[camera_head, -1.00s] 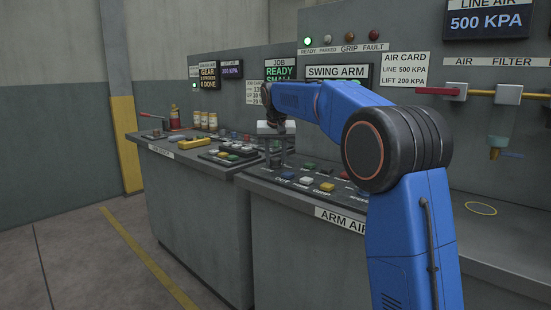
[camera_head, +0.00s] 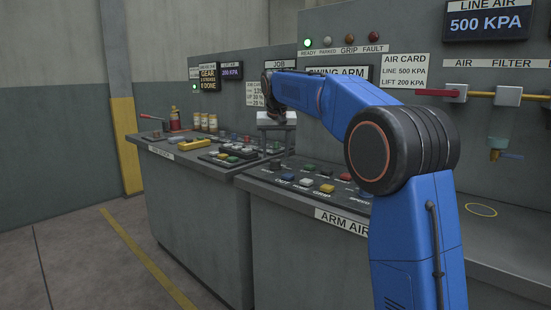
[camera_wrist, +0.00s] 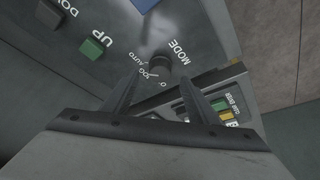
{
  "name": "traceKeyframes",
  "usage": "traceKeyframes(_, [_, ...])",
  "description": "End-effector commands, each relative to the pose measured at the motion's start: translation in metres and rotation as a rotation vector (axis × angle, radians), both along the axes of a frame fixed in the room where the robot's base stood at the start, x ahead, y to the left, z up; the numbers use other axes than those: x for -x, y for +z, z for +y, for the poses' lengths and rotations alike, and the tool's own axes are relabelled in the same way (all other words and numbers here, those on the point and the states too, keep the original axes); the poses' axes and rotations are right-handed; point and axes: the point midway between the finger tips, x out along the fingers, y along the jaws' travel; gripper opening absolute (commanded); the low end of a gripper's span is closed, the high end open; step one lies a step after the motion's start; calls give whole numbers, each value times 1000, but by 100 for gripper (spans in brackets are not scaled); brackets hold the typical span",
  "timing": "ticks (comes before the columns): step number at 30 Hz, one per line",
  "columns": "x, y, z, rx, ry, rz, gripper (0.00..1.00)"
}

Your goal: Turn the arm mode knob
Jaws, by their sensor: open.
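The mode knob (camera_wrist: 161,62) is a dark round knob on the grey panel in the wrist view. The word MODE is printed beside it, with AUTO and JOG at tick marks around it. My gripper (camera_wrist: 160,80) is open, with its two dark fingers apart. The knob shows between and just beyond the fingertips, and nothing is between the fingers. Whether the fingers touch the knob cannot be told, but they look apart from it. In the head view my gripper hangs above the far left end of the arm panel (camera_head: 262,178), where I cannot make out the knob clearly.
A green button (camera_wrist: 92,48) marked UP and a blue button lie near the knob. A neighbouring console (camera_head: 165,148) holds coloured buttons and a yellow block (camera_head: 194,143). A SWING ARM sign (camera_head: 340,72) stands behind my arm. The floor at left is clear.

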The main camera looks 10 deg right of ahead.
Motion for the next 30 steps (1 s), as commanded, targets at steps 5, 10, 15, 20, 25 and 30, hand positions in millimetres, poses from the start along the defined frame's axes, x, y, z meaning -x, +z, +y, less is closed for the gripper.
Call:
traceKeyframes(5, [13, 34, 3, -1, 0, -2, 53])
traceKeyframes(10, [26, 66, 5, -1, 0, -2, 53])
traceKeyframes(15, [38, 95, 7, 0, 0, -2, 53])
traceKeyframes(20, [46, 113, 8, 0, 0, -1, 53])
traceKeyframes(25, [50, 122, 8, 1, 0, 1, 53])
traceKeyframes(30, [50, 123, 9, 1, 0, 1, 53])
